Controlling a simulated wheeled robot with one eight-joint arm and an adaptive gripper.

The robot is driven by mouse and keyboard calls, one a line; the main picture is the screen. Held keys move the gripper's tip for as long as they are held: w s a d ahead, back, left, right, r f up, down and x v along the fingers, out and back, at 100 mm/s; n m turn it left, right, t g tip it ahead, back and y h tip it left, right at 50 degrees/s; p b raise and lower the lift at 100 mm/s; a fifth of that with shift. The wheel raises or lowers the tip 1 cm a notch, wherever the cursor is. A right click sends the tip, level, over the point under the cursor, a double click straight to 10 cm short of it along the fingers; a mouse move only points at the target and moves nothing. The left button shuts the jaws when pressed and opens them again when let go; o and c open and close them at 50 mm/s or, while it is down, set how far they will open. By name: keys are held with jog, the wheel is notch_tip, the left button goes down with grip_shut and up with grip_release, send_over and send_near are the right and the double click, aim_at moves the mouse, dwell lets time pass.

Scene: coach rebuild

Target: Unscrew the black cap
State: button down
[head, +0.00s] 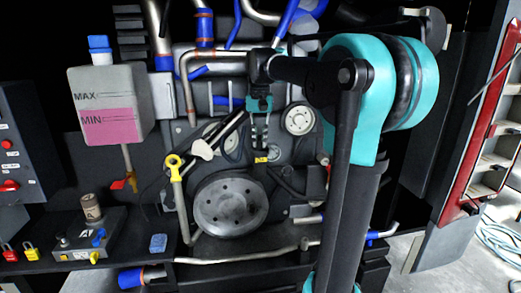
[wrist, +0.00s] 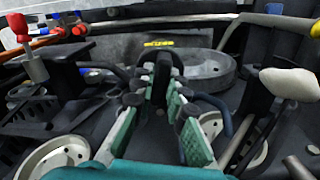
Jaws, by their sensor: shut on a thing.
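My gripper (head: 260,134) points down in front of the engine, above and right of the large grey pulley. In the wrist view, its two green-padded fingers (wrist: 162,95) converge on the black cap (wrist: 163,72), a narrow dark upright piece between the fingertips. They appear shut on it. Its lower part merges with dark parts behind. A yellow label (wrist: 158,44) shows just beyond the cap; the label also shows in the head view (head: 261,159) just below my fingertips. In the head view the fingers mostly hide the cap.
The large grey pulley (head: 230,204) and a pale-headed lever (head: 202,149) lie close to the left of my gripper. A yellow ring handle (head: 173,162) stands farther left. A pink-filled tank (head: 108,105) is at left. Hoses and a smaller pulley (head: 299,118) crowd the right side.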

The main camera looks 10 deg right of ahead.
dwell(0.3)
jog(key=n, duration=0.6)
jog(key=c, duration=1.5)
grip_release()
jog(key=shift+o, duration=0.2)
jog(key=o, duration=0.4)
jog(key=shift+r, duration=5)
